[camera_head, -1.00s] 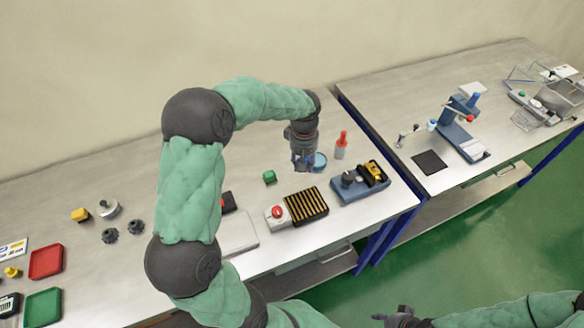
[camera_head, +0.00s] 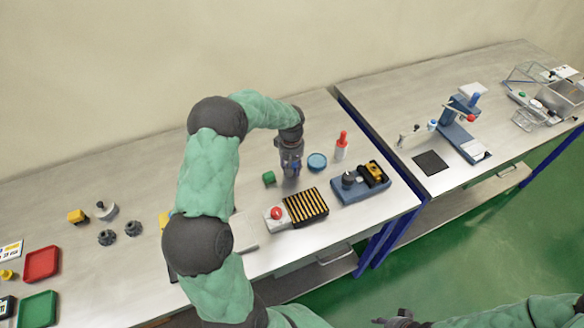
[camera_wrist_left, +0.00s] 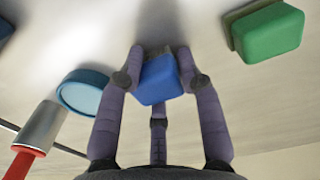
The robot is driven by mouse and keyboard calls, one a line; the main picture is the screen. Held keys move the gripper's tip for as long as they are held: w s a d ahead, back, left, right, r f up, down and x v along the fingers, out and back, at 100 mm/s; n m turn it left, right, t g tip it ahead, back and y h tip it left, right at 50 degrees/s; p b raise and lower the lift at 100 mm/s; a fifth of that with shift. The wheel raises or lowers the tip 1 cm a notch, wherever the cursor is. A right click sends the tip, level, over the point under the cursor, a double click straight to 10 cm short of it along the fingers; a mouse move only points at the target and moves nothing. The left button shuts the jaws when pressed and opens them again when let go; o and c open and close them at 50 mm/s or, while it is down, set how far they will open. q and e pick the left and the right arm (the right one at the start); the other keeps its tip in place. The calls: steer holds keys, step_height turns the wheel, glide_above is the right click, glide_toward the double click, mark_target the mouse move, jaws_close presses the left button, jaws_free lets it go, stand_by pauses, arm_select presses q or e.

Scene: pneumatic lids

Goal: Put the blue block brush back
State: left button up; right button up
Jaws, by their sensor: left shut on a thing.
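The blue block brush (camera_wrist_left: 160,82) sits between the fingers of my left gripper (camera_wrist_left: 160,70) in the left wrist view, with its brownish-grey underside toward the bench. My left gripper (camera_head: 290,172) is shut on it and points down over the bench in the head view, where the fingers mostly hide the brush. I cannot tell whether the brush touches the bench. A green block (camera_head: 269,178) of similar shape stands just left of the gripper; it also shows in the left wrist view (camera_wrist_left: 270,33). My right gripper (camera_head: 396,319) is at the bottom edge, its jaws unclear.
A round blue-topped dish (camera_head: 317,161) and a red-topped bottle (camera_head: 341,146) stand right of the left gripper. A black-and-yellow slotted rack (camera_head: 306,207), a red-button box (camera_head: 276,217) and a blue fixture (camera_head: 360,187) lie nearer the front edge. Bare bench lies behind the green block.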

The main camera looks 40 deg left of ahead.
arm_select(q)
steer(key=shift+r, duration=0.1)
steer(key=o, duration=1.1)
steer(key=shift+f, duration=0.2)
steer(key=shift+r, duration=0.1)
steer(key=shift+r, duration=0.2)
step_height(320, 180, up, 12)
steer(key=shift+s+f+p, duration=0.1)
steer(key=shift+p, duration=0.75)
